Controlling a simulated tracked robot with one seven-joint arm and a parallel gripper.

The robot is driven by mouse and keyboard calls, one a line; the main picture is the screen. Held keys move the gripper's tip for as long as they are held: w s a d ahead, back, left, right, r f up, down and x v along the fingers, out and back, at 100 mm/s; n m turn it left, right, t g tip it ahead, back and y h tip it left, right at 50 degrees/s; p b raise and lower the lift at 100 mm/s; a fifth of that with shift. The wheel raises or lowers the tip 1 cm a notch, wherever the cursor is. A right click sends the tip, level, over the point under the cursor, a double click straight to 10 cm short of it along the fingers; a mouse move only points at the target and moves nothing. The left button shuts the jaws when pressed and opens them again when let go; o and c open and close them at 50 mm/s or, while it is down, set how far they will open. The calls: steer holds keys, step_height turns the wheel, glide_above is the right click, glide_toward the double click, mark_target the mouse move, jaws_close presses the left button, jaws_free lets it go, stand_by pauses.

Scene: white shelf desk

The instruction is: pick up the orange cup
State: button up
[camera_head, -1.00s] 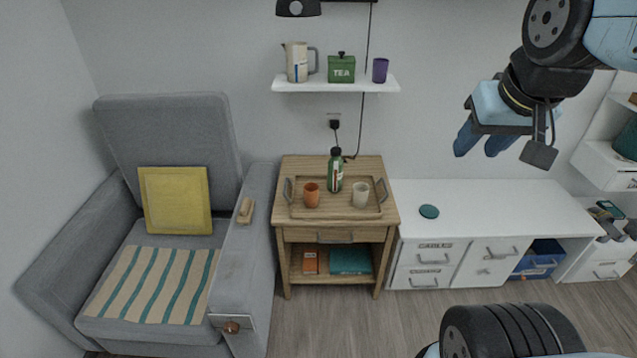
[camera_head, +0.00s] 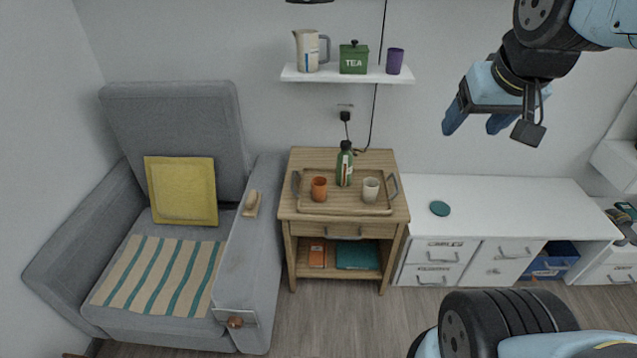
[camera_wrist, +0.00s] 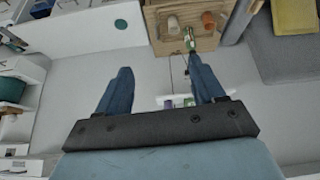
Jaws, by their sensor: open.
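The orange cup (camera_head: 319,189) stands upright on the left part of a wooden tray (camera_head: 345,209) on the small wooden side table (camera_head: 300,160). In the wrist view the orange cup (camera_wrist: 208,19) shows near the top edge, on the tray. My gripper (camera_head: 468,125) is open and empty, up in the air to the right of the side table, above the white desk. In the wrist view its two blue fingers (camera_wrist: 160,85) are spread wide, well apart from the cup.
A green bottle (camera_head: 345,164) and a white cup (camera_head: 370,189) share the tray. A wall shelf (camera_head: 345,76) holds a pitcher, a green tea tin and a purple cup. A grey armchair (camera_head: 262,240) stands left. The white desk (camera_head: 500,200) holds a teal disc (camera_head: 440,208).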

steer(key=o, duration=0.4)
steer(key=w+a+f+n+t, duration=0.1)
steer(key=w+f, duration=0.1)
steer(key=w, duration=0.9)
steer(key=shift+f, duration=0.4)
steer(key=w+a+f+n+t+y, duration=0.2)
steer(key=w+a+f, duration=0.2)
steer(key=w+f, duration=0.55)
steer(key=w+a+f+n+t+y, duration=0.15)
steer(key=w+a+f, duration=0.45)
steer(key=w, duration=0.6)
steer(key=n+t+y, duration=0.1)
steer(key=t+y, duration=0.3)
glide_toward(322, 187)
steer(key=w+r, duration=0.3)
steer(key=r, duration=0.2)
steer(key=s+a+f+m+t, duration=0.1)
steer(key=s+f+m+t, duration=0.1)
steer(key=s+f, duration=0.35)
steer(key=shift+h, duration=0.45)
steer(key=x, duration=0.6)
steer(key=f+x, duration=0.1)
steer(key=x, duration=0.2)
steer(key=shift+w, duration=0.1)
steer(key=shift+d+r+x, duration=0.1)
steer(key=shift+d+x, duration=0.1)
steer(key=shift+x, duration=1.2)
steer(key=shift+d+r+x, duration=0.1)
steer(key=shift+d+x, duration=0.05)
steer(key=shift+x, duration=1.2)
